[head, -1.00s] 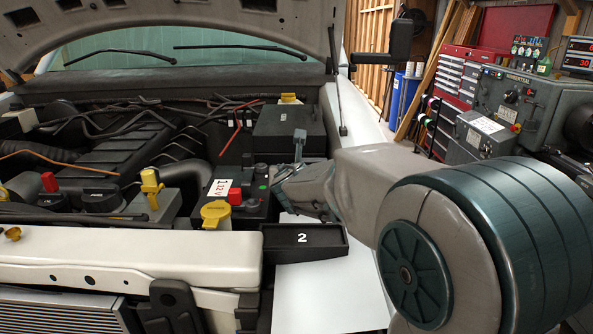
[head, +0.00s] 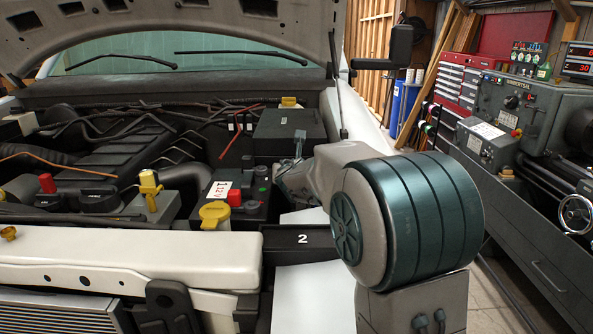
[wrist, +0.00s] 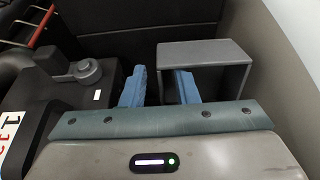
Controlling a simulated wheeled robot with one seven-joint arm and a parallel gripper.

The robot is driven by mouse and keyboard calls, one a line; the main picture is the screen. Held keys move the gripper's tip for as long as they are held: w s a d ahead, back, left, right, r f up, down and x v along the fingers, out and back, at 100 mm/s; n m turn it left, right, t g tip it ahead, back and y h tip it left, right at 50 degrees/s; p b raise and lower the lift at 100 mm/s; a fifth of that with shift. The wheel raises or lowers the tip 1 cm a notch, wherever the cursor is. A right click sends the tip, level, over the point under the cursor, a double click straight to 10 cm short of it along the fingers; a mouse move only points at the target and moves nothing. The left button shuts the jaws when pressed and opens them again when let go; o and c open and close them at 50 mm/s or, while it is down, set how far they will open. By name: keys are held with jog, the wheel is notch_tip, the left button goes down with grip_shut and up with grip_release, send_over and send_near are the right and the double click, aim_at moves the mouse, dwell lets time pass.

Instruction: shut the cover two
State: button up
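My gripper (head: 292,178) is down at the right side of the engine bay, beside the battery (head: 238,200). In the wrist view its two blue fingers (wrist: 160,84) stand apart with nothing visible gripped between them. A grey flat panel with a bent-down side (wrist: 205,54) lies just beyond the fingers; the right fingertip is at its near edge, and contact cannot be told. No marking shows on the panel, so I cannot tell if it is cover two. The numeral 2 shows on a black open tray (head: 302,240) at the front right of the bay.
A large black box (head: 289,130) stands behind the battery. The propped hood (head: 180,15) hangs above. A yellow cap (head: 215,213) and the pale front crossmember (head: 130,260) are left of the tray. A lathe (head: 520,110) stands to the right.

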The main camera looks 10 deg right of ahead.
grip_shut()
jog(key=shift+s, duration=0.1)
jog(key=shift+v, duration=1.15)
jog(key=shift+r, duration=0.15)
